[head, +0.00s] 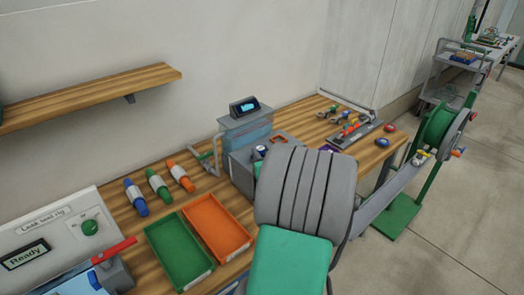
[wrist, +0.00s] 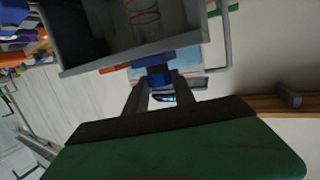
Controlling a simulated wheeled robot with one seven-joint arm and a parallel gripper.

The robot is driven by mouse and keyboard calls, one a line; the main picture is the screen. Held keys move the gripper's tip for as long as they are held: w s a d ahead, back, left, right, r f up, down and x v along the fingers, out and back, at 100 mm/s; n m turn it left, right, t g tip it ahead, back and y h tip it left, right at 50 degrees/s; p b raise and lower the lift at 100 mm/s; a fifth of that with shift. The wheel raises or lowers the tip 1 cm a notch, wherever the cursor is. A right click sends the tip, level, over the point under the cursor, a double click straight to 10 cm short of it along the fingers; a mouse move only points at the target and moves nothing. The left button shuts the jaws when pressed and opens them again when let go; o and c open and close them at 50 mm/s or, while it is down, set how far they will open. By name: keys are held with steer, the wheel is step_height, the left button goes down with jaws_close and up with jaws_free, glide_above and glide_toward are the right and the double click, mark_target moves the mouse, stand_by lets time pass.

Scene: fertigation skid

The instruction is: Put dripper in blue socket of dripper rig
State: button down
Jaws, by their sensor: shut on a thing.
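In the wrist view my gripper (wrist: 158,80) is shut on a small blue piece (wrist: 157,72), which I take to be the dripper. Its upper end is close to a grey box (wrist: 130,55); I cannot tell whether they touch. In the head view my own arm hides the gripper and the held piece. A grey plate (head: 368,130) with a row of coloured parts lies at the far right of the bench and may be the dripper rig. A blue socket cannot be made out.
A grey bin (head: 241,178) and a tank with a display (head: 244,107) stand mid-bench. A green tray (head: 170,245), an orange tray (head: 218,225) and several coloured cylinders (head: 158,185) lie left. The leak test rig (head: 50,232) is far left. A shelf (head: 90,95) juts from the wall.

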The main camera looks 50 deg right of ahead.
steer(key=shift+f+b, duration=0.35)
steer(key=shift+f, duration=0.1)
steer(key=c, duration=1.1)
jaws_free()
steer(key=shift+r, duration=0.1)
steer(key=shift+o, duration=0.2)
